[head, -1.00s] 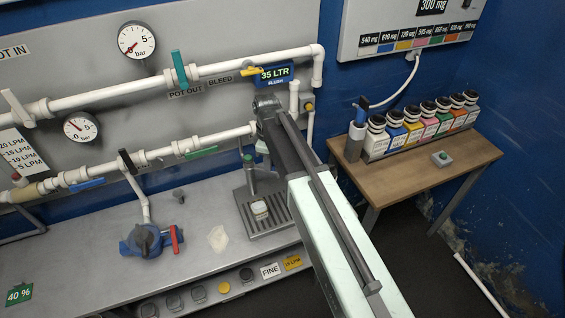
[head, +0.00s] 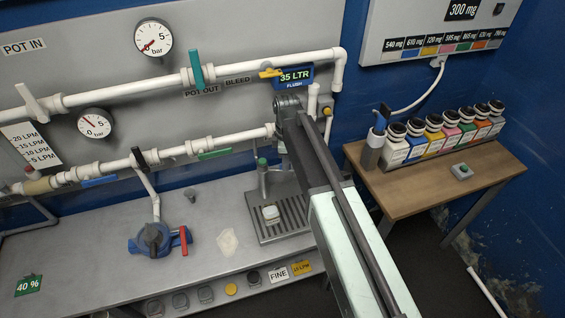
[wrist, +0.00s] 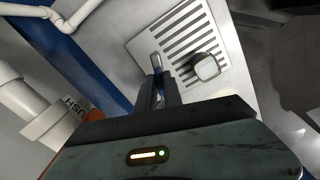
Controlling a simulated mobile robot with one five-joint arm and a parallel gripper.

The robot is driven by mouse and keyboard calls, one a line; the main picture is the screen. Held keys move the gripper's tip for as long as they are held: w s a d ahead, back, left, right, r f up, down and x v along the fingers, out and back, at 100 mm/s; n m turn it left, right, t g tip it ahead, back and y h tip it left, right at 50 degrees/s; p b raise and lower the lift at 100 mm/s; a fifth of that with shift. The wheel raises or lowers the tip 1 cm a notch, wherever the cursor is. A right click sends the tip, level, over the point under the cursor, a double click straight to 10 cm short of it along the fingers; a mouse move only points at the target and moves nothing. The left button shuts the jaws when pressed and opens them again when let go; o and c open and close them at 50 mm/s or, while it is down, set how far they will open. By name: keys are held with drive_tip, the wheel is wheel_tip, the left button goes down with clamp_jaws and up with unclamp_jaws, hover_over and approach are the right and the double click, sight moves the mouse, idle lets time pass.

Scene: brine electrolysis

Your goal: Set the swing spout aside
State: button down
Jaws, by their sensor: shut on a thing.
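The swing spout is a grey metal pipe. In the wrist view its shiny end (wrist: 156,63) shows between the two dark fingers of my gripper (wrist: 158,92), which are shut on it. In the head view the grey upright with a green top (head: 263,178) stands at the back of the slatted drip tray (head: 257,228), and my arm covers part of this area. My gripper itself is hidden behind my arm there.
A small pale-topped cup (head: 271,214) stands on the drip tray; it also shows in the wrist view (wrist: 206,67). A blue pump (head: 152,240) and a pale patch (head: 228,242) lie to the left on the grey bench (head: 85,262). A wooden table (head: 420,195) with bottles stands right.

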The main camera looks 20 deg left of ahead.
drive_tip(key=shift+w+d, duration=0.1)
drive_tip(key=c, duration=1.5)
unclamp_jaws()
drive_tip(key=shift+a, duration=0.2)
wheel_tip(320, 180, up, 8)
drive_tip(key=p, duration=0.8)
drive_tip(key=shift+f, duration=0.1)
